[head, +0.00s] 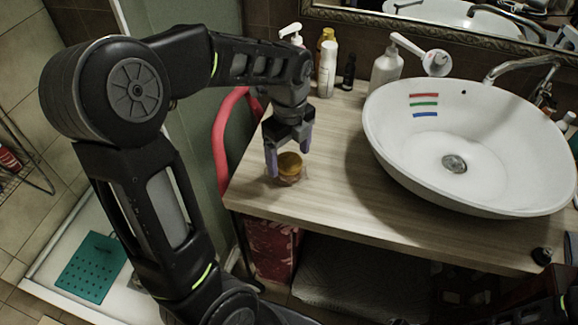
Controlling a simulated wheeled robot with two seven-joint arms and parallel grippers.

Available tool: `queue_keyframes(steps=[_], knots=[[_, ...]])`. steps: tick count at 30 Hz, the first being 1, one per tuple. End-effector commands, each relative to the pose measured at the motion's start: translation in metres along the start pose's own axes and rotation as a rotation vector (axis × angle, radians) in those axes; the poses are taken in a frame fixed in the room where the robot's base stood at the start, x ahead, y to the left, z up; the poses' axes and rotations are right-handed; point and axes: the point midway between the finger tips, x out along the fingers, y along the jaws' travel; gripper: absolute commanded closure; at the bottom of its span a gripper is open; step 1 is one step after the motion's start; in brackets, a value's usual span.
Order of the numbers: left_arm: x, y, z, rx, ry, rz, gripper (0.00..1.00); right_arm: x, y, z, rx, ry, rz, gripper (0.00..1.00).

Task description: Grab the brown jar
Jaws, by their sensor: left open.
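A small brown jar with an amber-yellow lid (289,164) stands upright on the wooden counter (335,190), near its left front edge. My left gripper (287,158) points down over the jar, with its two purple-grey fingers spread apart. One finger is to the left of the jar and the other is behind it to the right. I cannot tell whether either finger touches the jar. The jar's lower body is partly visible below the lid. My right gripper does not show.
A white vessel basin (400,155) fills the right of the counter. Several bottles, including a white one (327,69) and a pump bottle (385,70), stand at the back near the mirror (440,22). A red curved object (222,125) is left of the counter.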

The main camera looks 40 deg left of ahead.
Motion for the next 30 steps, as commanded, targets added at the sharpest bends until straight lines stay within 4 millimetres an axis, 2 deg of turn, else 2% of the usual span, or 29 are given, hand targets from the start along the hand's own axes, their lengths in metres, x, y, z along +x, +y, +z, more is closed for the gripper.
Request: queue_keyframes(steps=[3,6,24,30], knots=[[0.018,0.001,0.0,-0.001,0.001,0.004,0.19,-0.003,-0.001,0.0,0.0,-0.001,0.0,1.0],[0.025,0.001,0.0,0.0,0.001,0.002,0.19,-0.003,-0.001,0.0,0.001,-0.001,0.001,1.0],[0.026,0.0,0.0,0.0,0.0,0.0,0.19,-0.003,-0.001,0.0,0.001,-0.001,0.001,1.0],[0.026,0.0,0.0,0.0,0.0,0.0,0.34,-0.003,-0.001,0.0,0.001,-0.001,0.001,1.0]])
